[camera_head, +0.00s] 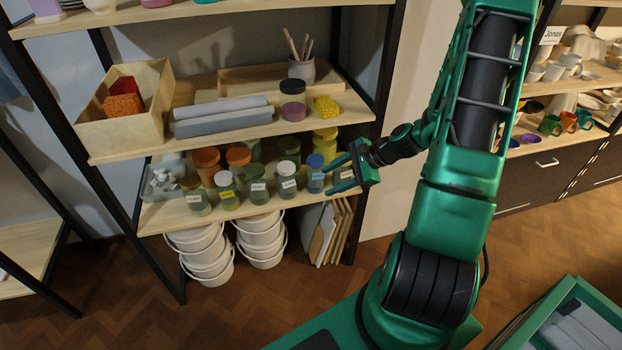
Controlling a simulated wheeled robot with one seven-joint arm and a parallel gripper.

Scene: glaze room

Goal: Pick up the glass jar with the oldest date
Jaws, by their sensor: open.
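Several glass jars with lids and small labels stand on the lower shelf (152,218). In the front row are a jar with a dark lid (198,200), a jar with a white lid and a yellow label (227,192), a jar with a dark green lid (257,188), a jar with a white lid (287,182) and a jar with a blue lid (315,176). The dates on the labels are too small to read. My green gripper (332,178) is open and empty at the right end of the row, close to the blue-lidded jar; I cannot tell whether they touch.
Orange-lidded jars (207,163) and a yellow container (325,143) stand behind the front row. The upper shelf (120,152) hangs over the jars. White buckets (205,262) and boards (322,235) are below. A grey tray (160,178) is at left.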

